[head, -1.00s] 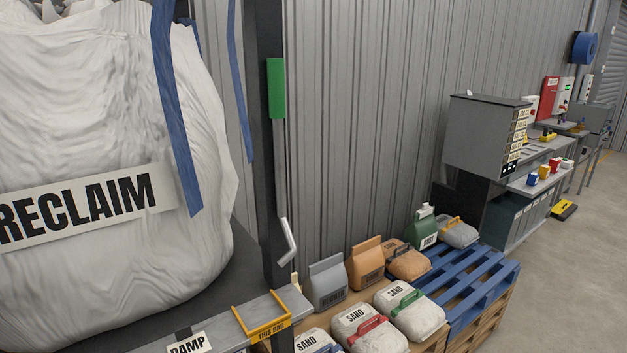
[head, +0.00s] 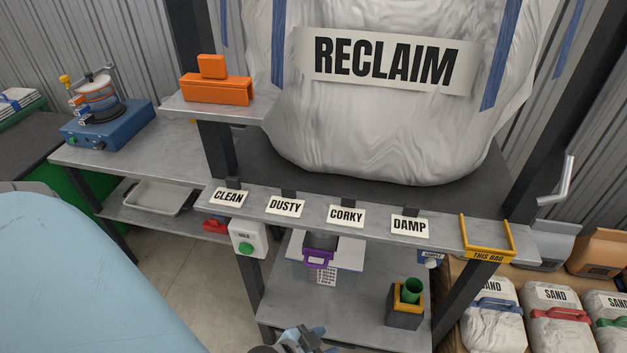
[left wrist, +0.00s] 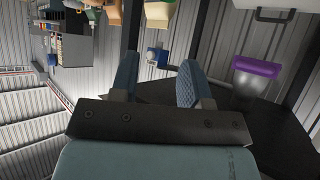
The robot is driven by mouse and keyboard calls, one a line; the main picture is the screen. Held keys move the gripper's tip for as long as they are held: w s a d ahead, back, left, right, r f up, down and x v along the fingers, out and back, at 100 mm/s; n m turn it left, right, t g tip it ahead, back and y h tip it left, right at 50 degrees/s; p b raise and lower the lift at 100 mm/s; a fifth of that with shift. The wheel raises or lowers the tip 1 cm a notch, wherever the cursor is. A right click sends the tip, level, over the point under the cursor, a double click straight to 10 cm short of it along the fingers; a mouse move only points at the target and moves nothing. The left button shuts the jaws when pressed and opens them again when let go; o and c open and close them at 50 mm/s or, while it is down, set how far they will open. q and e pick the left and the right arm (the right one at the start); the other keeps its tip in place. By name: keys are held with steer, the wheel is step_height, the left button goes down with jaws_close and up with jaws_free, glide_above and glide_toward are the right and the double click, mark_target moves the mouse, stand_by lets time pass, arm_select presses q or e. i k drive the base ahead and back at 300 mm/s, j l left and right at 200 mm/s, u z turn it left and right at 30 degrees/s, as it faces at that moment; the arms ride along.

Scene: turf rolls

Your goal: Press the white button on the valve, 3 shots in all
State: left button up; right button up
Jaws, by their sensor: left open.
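A small blue fitting (head: 430,259) with a white label hangs under the front ledge below the DAMP card; it may be the valve. Its white button is too small to make out. A small blue device also shows beyond my fingers in the left wrist view (left wrist: 153,55); I cannot tell for certain that it is the same. My left gripper (left wrist: 157,76) is open and empty, apart from everything in view. Its blue-grey fingers show at the bottom edge of the head view (head: 308,338), below and left of the fitting. My right gripper is out of view.
The RECLAIM bag (head: 380,110) rests above the ledge (head: 330,232) with its cards. A box with a green button (head: 247,240), a purple-handled scoop (head: 318,259) and a green cup in a yellow-topped holder (head: 409,296) are below. Sand bags (head: 555,318) are at right.

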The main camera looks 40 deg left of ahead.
mark_target(430, 263)
steer(key=k+l+u, duration=0.15)
steer(key=u, duration=0.35)
steer(key=k+l+u, duration=0.2)
steer(key=u, duration=0.25)
